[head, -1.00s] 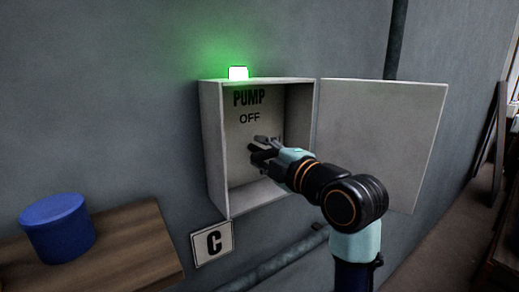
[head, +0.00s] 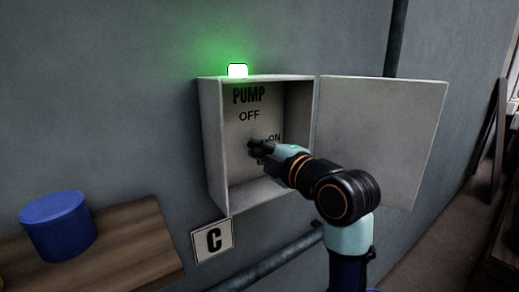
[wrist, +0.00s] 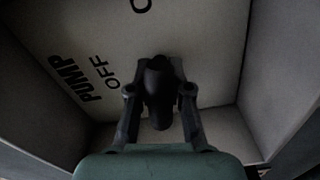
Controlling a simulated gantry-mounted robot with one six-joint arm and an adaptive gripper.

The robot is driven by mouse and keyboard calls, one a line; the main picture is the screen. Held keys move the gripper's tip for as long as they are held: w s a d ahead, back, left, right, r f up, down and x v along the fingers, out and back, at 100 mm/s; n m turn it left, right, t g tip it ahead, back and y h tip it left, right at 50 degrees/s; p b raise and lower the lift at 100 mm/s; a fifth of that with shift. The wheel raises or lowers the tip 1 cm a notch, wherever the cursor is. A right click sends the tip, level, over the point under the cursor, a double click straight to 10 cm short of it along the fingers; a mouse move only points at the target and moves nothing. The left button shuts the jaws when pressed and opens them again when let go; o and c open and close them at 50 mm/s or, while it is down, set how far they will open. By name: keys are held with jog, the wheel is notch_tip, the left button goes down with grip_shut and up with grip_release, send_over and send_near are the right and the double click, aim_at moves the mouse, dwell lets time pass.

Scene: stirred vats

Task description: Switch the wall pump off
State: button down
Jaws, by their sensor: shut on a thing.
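The pump box (head: 212,150) on the wall stands open, with PUMP, OFF and ON lettered on its back panel. A green lamp (head: 238,71) glows on top of it. My gripper (head: 257,147) is inside the box, in front of the panel below OFF and left of ON. In the wrist view my gripper (wrist: 157,95) is shut on a dark switch handle (wrist: 158,80) between its two fingers. The fingers and my arm hide much of the handle in the head view, so its exact setting is hard to tell there.
The box door (head: 385,140) is swung open to the right, beside my arm. A blue round container (head: 58,228) stands on a wooden shelf (head: 130,245) at lower left. A pipe (head: 265,265) runs along the wall below.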

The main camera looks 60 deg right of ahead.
jog(key=shift+r+m, duration=0.1)
jog(key=shift+m, duration=0.2)
jog(key=m+p, duration=0.2)
jog(key=m, duration=0.1)
jog(key=shift+r+m, duration=0.1)
jog(key=shift+m, duration=0.3)
jog(key=m+p, duration=0.3)
jog(key=m, duration=0.1)
jog(key=shift+m, duration=0.3)
jog(key=m+p, duration=0.2)
jog(key=m, duration=0.2)
jog(key=shift+p, duration=0.35)
jog(key=m+p, duration=0.2)
jog(key=m, duration=0.2)
jog(key=shift+m+p, duration=0.3)
jog(key=c, duration=1.1)
grip_release()
jog(key=shift+s+f, duration=0.1)
jog(key=shift+f, duration=0.1)
